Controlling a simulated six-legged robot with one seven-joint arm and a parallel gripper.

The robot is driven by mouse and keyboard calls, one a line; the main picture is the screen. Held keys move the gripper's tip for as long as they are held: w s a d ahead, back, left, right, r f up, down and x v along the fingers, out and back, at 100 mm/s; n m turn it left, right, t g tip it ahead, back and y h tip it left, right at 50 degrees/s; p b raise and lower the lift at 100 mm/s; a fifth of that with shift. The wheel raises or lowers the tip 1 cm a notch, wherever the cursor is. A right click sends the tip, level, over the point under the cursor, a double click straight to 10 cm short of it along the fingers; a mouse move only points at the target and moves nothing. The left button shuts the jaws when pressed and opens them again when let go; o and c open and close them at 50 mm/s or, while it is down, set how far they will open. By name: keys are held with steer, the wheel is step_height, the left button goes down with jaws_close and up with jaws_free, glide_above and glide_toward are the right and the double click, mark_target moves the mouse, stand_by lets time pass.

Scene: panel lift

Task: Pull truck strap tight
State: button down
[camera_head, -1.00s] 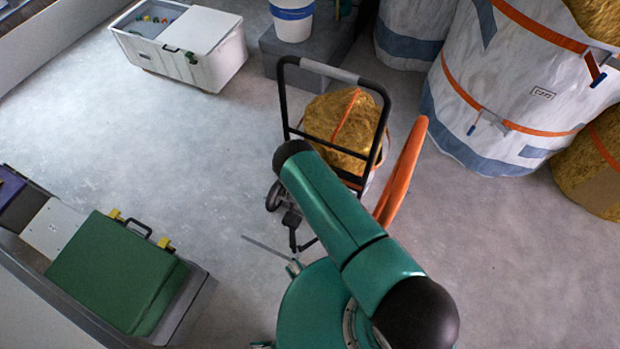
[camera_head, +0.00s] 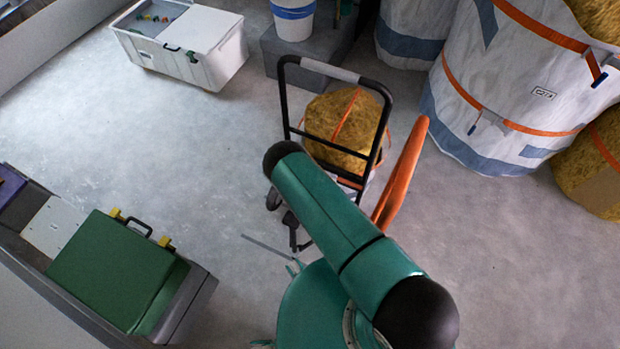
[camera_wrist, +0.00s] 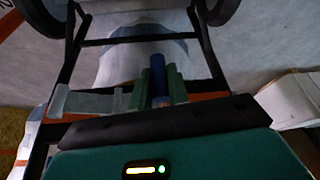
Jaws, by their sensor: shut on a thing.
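The hand truck (camera_head: 285,105) stands upright with a black frame and carries a white sack of golden-brown material (camera_head: 338,120). An orange strap (camera_head: 347,112) runs over the load. In the wrist view, the truck's dark frame (camera_wrist: 140,40) fills the upper part. The orange strap also shows there (camera_wrist: 85,106), beside a pale grey buckle (camera_wrist: 88,103). My gripper (camera_wrist: 156,82) has its green fingers on both sides of a blue strap end (camera_wrist: 158,72) and is shut on it. In the head view my green arm hides the gripper and part of the truck.
Large strapped white bags (camera_head: 500,100) stand at the upper right. A white cooler box (camera_head: 185,50) and a grey block with a white bucket (camera_head: 292,18) are at the back. A green case (camera_head: 115,270) lies at the lower left. The left floor is clear.

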steer(key=s+a, duration=0.4)
steer(key=s, duration=0.3)
steer(key=c, duration=1.4)
jaws_free()
steer(key=shift+o, duration=0.3)
steer(key=shift+w, duration=0.15)
steer(key=v, duration=1.3)
steer(key=shift+r, duration=0.4)
steer(key=shift+a, duration=0.1)
